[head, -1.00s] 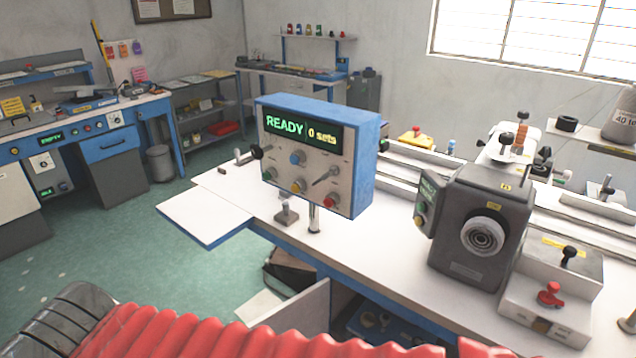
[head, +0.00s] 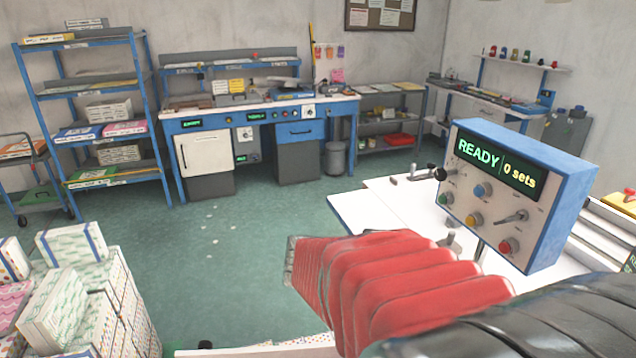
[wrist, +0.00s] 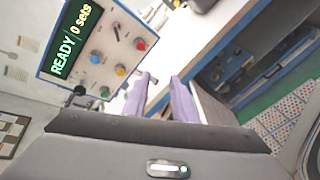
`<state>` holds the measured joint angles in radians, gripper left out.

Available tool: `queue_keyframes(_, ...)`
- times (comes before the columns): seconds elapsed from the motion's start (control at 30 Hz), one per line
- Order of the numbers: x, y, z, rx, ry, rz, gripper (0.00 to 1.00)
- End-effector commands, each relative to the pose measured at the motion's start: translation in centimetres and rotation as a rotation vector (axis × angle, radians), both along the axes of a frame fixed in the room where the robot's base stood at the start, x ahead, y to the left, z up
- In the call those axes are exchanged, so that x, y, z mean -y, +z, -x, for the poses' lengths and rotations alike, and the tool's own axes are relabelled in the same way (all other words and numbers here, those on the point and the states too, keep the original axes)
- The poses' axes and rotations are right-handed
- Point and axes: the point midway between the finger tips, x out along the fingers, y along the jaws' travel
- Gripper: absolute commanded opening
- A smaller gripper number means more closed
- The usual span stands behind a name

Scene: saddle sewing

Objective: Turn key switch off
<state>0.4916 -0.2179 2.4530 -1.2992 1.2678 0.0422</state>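A blue-sided control box (head: 552,215) with a light front panel stands on a post above the white table, at the right of the head view. Its display reads "READY 0 sets". A silver key-like lever (head: 513,216) sits on the front, among blue, green, yellow and red buttons; I take it for the key switch. In the wrist view the control box (wrist: 88,72) is tilted at upper left, with the silver lever (wrist: 117,33) near its upper edge. My gripper (wrist: 160,92) has its two purple fingers apart, nothing between them, below and right of the box. No fingers show in the head view.
The white table (head: 360,207) carries the box. Stacked cartons (head: 75,285) stand at lower left. A blue shelf rack (head: 95,120) and a workbench (head: 260,112) line the back wall.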

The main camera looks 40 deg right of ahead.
Motion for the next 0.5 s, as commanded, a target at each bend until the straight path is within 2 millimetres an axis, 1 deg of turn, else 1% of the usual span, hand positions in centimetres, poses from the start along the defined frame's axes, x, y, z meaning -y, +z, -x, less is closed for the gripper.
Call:
queue_keyframes(0.03, 1.4, 0.5, 0.5, -0.059, -0.004, 0.040, 0.25)
queue_keyframes(0.1, 3.2, 1.5, 0.8, -0.138, 0.001, 0.100, 0.25)
queue_keyframes(0.23, 5.8, 3.1, 1.0, -0.262, 0.018, 0.196, 0.25)
queue_keyframes(0.33, 7.1, 3.9, 1.0, -0.321, 0.031, 0.244, 0.25)
queue_keyframes(0.5, 7.9, 4.5, 0.8, -0.359, 0.044, 0.276, 0.25)
